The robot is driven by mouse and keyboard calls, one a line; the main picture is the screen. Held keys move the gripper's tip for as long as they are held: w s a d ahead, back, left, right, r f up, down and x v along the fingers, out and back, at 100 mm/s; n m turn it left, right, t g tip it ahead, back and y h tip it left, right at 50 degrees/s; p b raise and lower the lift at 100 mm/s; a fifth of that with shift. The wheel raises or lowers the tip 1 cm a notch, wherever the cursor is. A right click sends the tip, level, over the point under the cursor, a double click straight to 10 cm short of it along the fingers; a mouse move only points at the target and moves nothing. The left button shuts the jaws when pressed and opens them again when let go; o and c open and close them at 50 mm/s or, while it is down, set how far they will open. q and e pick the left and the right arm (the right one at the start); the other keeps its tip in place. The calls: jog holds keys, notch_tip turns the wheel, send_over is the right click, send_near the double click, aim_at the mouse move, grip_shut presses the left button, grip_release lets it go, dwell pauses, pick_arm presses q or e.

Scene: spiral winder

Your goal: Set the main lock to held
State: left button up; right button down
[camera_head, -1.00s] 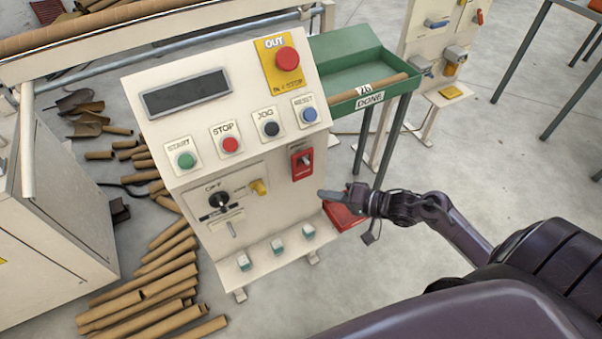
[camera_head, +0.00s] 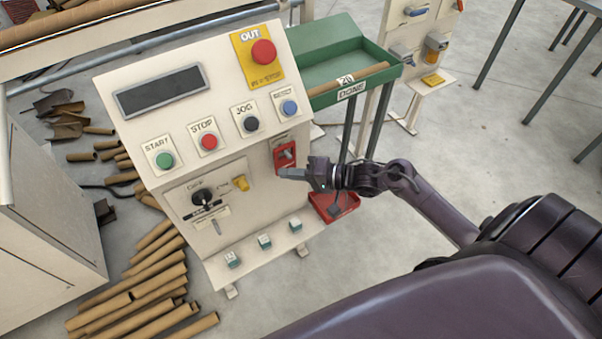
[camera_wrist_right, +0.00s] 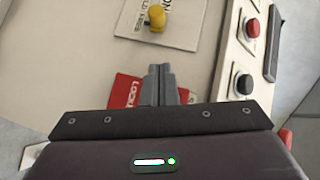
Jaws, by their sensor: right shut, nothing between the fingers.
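A red plate with a small grey lever (camera_head: 285,156) is mounted at the right of the cream panel's lower face. In the right wrist view the red plate (camera_wrist_right: 124,91) bears lettering that seems to start with "LOCK", partly hidden behind the fingers. My right gripper (camera_head: 282,173) is shut and empty, just at the plate's lower edge in the head view. In the wrist view its fingertips (camera_wrist_right: 159,70) overlap the plate; I cannot tell whether they touch it. My left gripper is not in view.
A black rotary switch (camera_head: 203,197) and a yellow knob (camera_head: 240,183) sit left of the red plate. Above are start, stop, jog and reset buttons and a red OUT button (camera_head: 264,52). A red tray (camera_head: 340,206) is below, and a green tray (camera_head: 335,66) is behind.

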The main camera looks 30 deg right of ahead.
aim_at(242, 184)
jog(key=w+a+f, duration=0.2)
jog(key=a, duration=0.4)
jog(key=shift+w+a+p, duration=0.35)
jog(key=shift+w+p, duration=0.05)
jog(key=shift+f, duration=0.1)
jog(key=a+p, duration=0.2)
jog(key=a, duration=0.3)
jog(key=shift+s+p, duration=0.15)
jog(key=shift+p, duration=0.15)
